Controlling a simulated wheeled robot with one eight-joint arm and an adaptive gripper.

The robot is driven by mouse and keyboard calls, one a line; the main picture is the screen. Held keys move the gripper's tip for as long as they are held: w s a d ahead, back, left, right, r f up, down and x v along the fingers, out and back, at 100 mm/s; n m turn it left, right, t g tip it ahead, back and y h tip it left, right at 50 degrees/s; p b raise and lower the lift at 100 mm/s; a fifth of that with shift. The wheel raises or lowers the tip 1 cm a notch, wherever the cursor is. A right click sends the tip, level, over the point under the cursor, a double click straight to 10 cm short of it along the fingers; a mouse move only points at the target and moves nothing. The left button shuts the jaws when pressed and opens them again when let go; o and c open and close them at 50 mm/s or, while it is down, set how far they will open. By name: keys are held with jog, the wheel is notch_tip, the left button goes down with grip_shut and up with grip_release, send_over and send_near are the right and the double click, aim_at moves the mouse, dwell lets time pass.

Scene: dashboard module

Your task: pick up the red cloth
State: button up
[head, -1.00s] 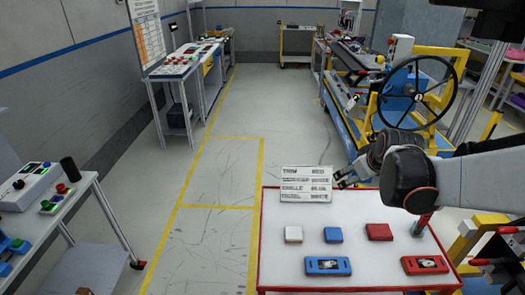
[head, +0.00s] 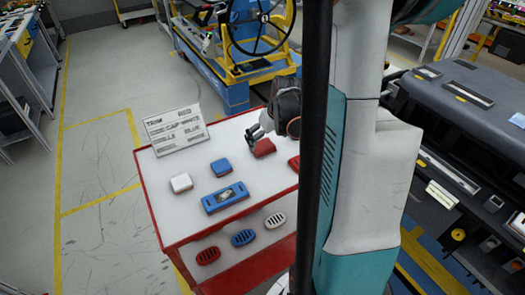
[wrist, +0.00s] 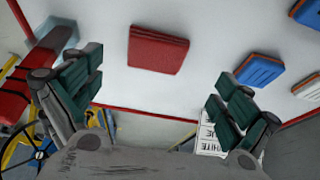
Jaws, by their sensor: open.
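The red cloth (head: 264,148) is a flat, folded red square on the white top of the red-edged cart. In the wrist view the red cloth (wrist: 158,50) lies on the white surface ahead, between and beyond the fingers. My gripper (head: 256,134) is above the cart at the cloth's upper left and partly overlaps it in the head view. In the wrist view my gripper (wrist: 158,80) has its two dark green finger pads wide apart with nothing between them. I cannot tell its exact height over the cloth.
A blue folded piece (head: 220,168), a white one (head: 181,183) and a blue trim module (head: 225,197) share the cart top (head: 163,219). A text sign (head: 176,130) stands at its back left. Several oval vents (head: 242,237) lie on the lower shelf. A dark dashboard (head: 450,95) is at right.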

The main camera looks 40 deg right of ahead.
aim_at(263, 146)
jog(key=shift+d+b+x, duration=0.15)
jog(key=shift+b+x, duration=0.5)
jog(key=shift+x, duration=1.05)
jog(key=shift+d+b+x, duration=0.15)
jog(key=shift+b+x, duration=0.5)
jog(key=shift+x, duration=1.1)
jog(key=shift+w+r, duration=0.1)
jog(key=shift+r, duration=0.05)
jog(key=c, duration=1)
